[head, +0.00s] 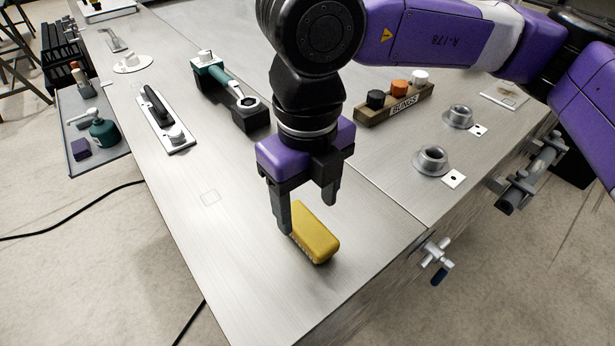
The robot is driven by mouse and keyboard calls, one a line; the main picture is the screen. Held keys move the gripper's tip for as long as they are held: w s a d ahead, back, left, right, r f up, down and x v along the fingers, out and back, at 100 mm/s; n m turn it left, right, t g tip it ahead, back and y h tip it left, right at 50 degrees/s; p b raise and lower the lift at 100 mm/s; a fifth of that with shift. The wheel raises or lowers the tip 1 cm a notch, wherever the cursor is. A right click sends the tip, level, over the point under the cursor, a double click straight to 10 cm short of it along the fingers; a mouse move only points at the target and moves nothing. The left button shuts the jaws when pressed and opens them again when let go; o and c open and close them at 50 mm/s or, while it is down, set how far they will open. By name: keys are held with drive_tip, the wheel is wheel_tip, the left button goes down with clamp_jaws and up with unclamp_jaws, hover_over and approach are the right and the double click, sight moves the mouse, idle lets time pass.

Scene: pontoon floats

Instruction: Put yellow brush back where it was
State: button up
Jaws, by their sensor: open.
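The yellow brush (316,233) lies on the metal bench top (240,270) near its front edge, bristles down. My gripper (309,214) is above and just behind it, pointing down, with its fingers apart. The left finger comes down beside the brush's left end; the right finger is above and behind the brush. I cannot tell whether either finger touches it.
A wooden block labelled BUNGS (394,107), a green-handled tool (228,82) on black supports and a white plate with a black handle (162,115) stand farther back. Two metal fittings (431,160) (460,115) rise on the right. The bench's front left is clear.

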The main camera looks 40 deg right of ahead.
sight(307, 225)
wheel_tip(307, 225, up, 6)
drive_tip(key=shift+r+b, duration=0.2)
drive_tip(key=shift+b, duration=0.2)
idle(0.4)
